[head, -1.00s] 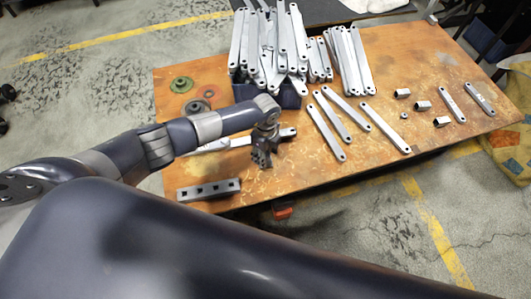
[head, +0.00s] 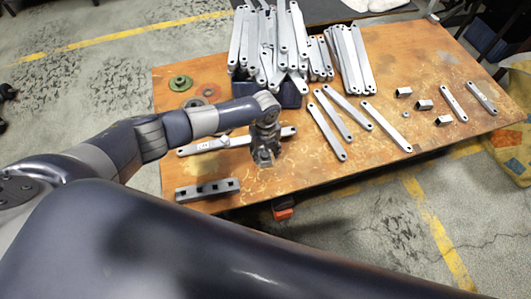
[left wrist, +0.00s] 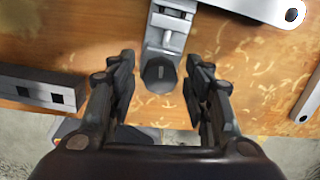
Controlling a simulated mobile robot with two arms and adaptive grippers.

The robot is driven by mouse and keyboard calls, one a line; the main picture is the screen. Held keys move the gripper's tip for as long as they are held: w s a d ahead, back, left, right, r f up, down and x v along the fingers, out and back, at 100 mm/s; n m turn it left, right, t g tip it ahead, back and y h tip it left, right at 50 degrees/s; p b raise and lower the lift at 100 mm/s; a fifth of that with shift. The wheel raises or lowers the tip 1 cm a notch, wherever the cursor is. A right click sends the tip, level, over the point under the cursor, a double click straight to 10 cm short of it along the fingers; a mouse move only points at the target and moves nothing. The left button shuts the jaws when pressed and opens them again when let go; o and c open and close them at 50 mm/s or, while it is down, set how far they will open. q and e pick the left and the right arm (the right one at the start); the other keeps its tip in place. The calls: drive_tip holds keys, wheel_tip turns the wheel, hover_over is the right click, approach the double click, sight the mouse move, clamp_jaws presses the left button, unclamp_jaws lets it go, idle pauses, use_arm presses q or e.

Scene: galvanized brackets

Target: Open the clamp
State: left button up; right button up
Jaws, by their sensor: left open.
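The clamp (left wrist: 168,32) shows in the left wrist view as a grey metal piece at the table's front, with a dark faceted knob (left wrist: 159,76) at its near end. In the head view my left gripper hides most of that spot. My left gripper (left wrist: 158,66) is open, with one finger on each side of the knob and visible gaps between. It also shows in the head view (head: 265,160), pointing down near the table's front edge. Whether the fingertips are level with the knob I cannot tell. My right gripper is not in view.
The worn orange table (head: 385,165) carries a dark bin (head: 289,96) heaped with metal brackets. Loose flat brackets (head: 328,124) lie to the right. A square bar with holes (head: 207,189) lies left of the gripper. A small orange-red part (head: 284,213) shows below the front edge.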

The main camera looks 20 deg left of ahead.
use_arm(q)
drive_tip(key=shift+f+m, duration=0.1)
drive_tip(key=shift+m, duration=0.9)
drive_tip(key=shift+m+b, duration=0.4)
drive_tip(key=shift+m, duration=0.1)
drive_tip(key=m+b, duration=0.2)
drive_tip(key=m, duration=0.5)
drive_tip(key=shift+m+b, duration=0.3)
drive_tip(key=shift+m, duration=0.3)
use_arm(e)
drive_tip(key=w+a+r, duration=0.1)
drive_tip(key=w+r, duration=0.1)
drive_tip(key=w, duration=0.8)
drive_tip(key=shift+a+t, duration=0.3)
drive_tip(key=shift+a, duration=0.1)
use_arm(q)
drive_tip(key=c, duration=1)
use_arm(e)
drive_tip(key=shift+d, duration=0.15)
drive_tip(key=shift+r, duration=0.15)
